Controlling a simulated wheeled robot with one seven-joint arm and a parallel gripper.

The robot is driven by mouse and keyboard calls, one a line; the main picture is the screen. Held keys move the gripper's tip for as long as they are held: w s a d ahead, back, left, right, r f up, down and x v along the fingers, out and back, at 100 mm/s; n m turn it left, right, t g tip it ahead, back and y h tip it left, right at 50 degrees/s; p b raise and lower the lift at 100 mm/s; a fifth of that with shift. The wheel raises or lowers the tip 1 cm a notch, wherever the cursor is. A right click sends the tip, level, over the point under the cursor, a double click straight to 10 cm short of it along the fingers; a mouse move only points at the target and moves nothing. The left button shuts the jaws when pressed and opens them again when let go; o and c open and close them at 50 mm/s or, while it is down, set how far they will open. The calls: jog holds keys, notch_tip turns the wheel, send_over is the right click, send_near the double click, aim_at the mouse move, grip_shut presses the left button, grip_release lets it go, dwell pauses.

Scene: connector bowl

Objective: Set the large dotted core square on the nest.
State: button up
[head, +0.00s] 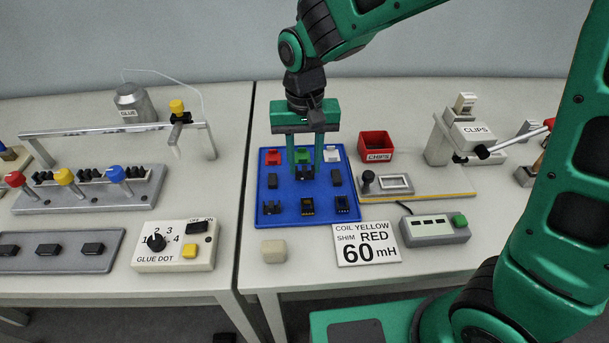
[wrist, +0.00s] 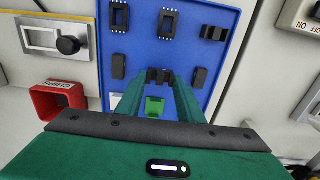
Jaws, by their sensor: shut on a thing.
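My gripper (head: 305,170) is shut on a black core (head: 304,176), low over the middle of the blue tray (head: 264,199). In the wrist view, this core (wrist: 160,75) sits between the fingertips, beside a green part (wrist: 154,106). No dots can be made out on it, and I cannot tell whether it touches the tray. A silver-framed fixture (head: 408,182), which looks like the nest, is on a plate right of the tray. It also shows in the wrist view (wrist: 27,37), with nothing seen in its frame.
Other black cores (head: 272,174) and pinned parts (head: 307,207) lie in the tray. A red chips bin (head: 375,145) stands behind the fixture. A black knob (head: 368,178) rises at the fixture's left. A sign (head: 366,245) and a meter box (head: 434,229) are in front.

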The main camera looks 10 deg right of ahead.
aim_at(305, 168)
jog(key=shift+r, duration=1.75)
